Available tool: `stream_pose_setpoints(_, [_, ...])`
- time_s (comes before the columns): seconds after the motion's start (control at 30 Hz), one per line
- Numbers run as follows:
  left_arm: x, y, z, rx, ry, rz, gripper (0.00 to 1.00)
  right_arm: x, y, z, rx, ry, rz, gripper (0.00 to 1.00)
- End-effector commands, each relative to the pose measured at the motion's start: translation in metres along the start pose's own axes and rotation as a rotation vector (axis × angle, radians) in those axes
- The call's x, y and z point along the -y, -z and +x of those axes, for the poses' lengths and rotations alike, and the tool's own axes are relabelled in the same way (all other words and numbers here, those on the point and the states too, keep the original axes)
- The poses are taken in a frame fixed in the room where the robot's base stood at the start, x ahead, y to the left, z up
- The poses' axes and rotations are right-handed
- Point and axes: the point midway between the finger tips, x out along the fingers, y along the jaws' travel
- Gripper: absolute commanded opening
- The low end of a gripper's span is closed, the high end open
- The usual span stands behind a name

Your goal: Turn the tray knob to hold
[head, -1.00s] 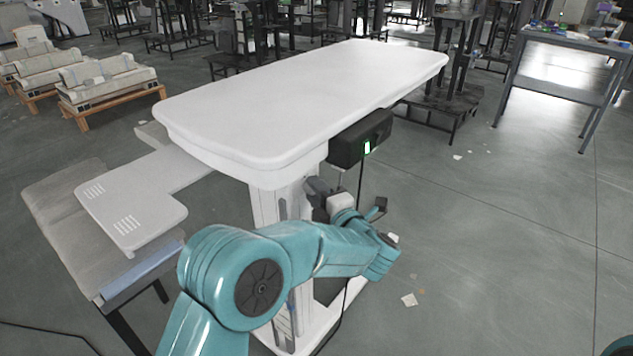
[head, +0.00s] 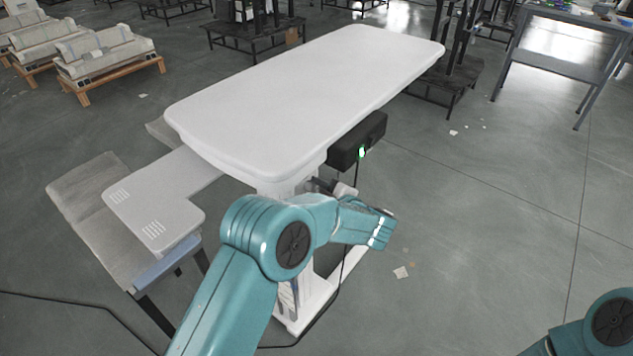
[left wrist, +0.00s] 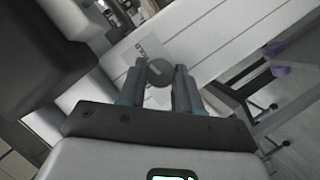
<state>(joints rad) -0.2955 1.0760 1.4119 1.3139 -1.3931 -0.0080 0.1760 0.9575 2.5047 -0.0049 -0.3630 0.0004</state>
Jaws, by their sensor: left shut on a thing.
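The tray knob (left wrist: 160,72) is a dark round disc with a pale mark across its face, in front of a light label plate (left wrist: 146,50) with small dark lettering that I cannot read fully. My left gripper (left wrist: 158,80) is shut on the knob, with one finger on each side. In the head view, my left arm hides the knob and most of the gripper by the column under the white tabletop (head: 300,95). My right gripper is out of view; only part of that arm shows at the lower right.
A black box (head: 357,140) with a green light hangs under the tabletop edge, with a cable running down. A white side shelf (head: 150,200) and a grey padded bench (head: 85,195) stand left. The floor at right is open.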

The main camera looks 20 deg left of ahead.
Motion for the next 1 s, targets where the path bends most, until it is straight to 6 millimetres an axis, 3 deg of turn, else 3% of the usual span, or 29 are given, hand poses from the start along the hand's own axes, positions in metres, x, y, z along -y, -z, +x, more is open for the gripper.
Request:
stream_pose_setpoints(0.6, [0.0002, -0.0010, -0.0004, 0.001, 0.014, 0.037, 0.03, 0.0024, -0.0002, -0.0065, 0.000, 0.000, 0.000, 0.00])
stream_pose_setpoints(0.63, [0.0002, -0.0010, -0.0004, 0.001, 0.014, 0.037, 0.43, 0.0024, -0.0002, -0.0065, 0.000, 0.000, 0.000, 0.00])
stream_pose_setpoints(0.7, [0.0002, -0.0009, -0.0003, 0.001, 0.014, 0.037, 0.59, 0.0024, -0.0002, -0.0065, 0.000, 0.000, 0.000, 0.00])
stream_pose_setpoints(1.0, [-0.0003, -0.0004, -0.0018, 0.001, 0.014, 0.035, 0.59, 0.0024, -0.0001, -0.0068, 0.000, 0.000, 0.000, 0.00])
